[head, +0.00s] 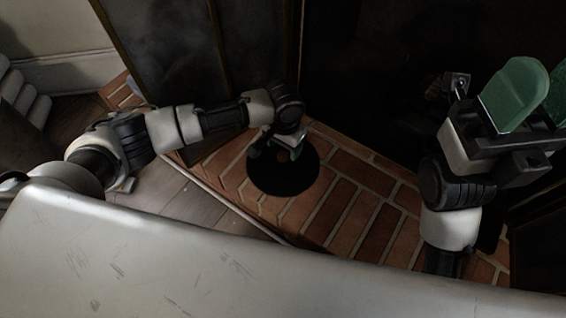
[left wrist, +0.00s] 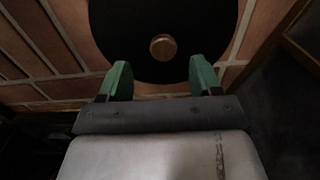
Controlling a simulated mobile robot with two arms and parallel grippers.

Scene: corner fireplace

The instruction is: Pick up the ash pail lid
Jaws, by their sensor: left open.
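The ash pail lid (head: 283,180) is a flat black disc lying on the brick hearth. In the left wrist view the lid (left wrist: 125,35) has a round brown knob (left wrist: 163,47) at its middle. My left gripper (head: 287,152) is over the lid and hides part of it in the head view. In the left wrist view my left gripper (left wrist: 160,70) is open, its green fingers apart, with the knob just ahead and between their lines. Nothing is between the fingers. My right gripper (head: 545,85) is raised at the right, its green fingers apart and empty.
The red brick hearth (head: 345,215) has bare room right of the lid. A dark framed panel (head: 165,50) stands behind my left arm. The dark fireplace opening (head: 385,70) is at the back. Wooden floor (head: 215,210) lies left of the hearth edge.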

